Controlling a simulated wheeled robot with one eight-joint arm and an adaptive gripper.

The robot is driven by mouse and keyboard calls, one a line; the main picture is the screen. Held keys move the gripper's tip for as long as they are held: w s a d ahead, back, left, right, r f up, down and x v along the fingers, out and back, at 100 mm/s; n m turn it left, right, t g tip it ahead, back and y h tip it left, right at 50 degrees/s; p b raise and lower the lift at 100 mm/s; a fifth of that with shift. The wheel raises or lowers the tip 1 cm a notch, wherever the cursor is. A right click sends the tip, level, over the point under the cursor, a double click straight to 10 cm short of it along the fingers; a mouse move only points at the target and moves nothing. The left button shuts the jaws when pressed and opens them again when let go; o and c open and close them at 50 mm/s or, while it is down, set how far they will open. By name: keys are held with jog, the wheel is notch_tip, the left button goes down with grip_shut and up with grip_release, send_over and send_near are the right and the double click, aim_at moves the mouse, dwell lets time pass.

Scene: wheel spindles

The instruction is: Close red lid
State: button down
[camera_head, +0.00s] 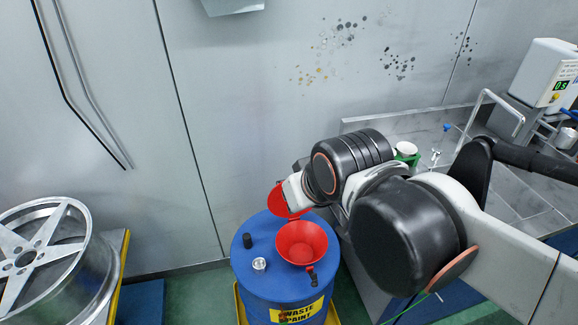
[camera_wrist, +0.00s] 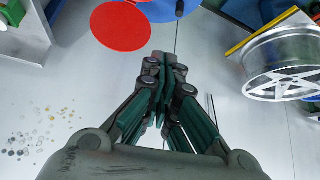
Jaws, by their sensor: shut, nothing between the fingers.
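The red lid (camera_head: 278,199) stands raised at the back of the red funnel (camera_head: 303,241) on top of a blue barrel (camera_head: 283,284), so the funnel's mouth is open. My wrist covers part of the lid in the head view. In the wrist view the lid is a flat red disc (camera_wrist: 121,27) beyond my fingertips and a little to their left. My gripper (camera_wrist: 165,60) is shut and empty, with a visible gap in the picture between it and the disc. My fingers are hidden in the head view; whether they touch the lid cannot be told.
A black cap (camera_head: 248,241) and a small silver cap (camera_head: 259,264) sit on the barrel top. A wheel rim (camera_head: 45,255) lies at the left. A metal bench (camera_head: 440,135) with a white machine (camera_head: 546,72) stands at the right. The grey wall (camera_head: 215,110) is close behind.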

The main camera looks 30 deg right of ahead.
jog(key=w+d+m+p, duration=0.1)
jog(key=w+d, duration=0.1)
jog(key=w, duration=0.6)
jog(key=w+d+p, duration=0.1)
jog(key=w+d, duration=0.2)
jog(key=w, duration=0.4)
jog(key=w+d+f+g+h, duration=0.1)
jog(key=w+d+f, duration=0.65)
jog(key=w, duration=0.35)
notch_tip(320, 180, down, 10)
jog(key=w+m+b, duration=0.1)
jog(key=b, duration=0.2)
jog(key=shift+f, duration=0.15)
jog(key=shift+a, duration=0.1)
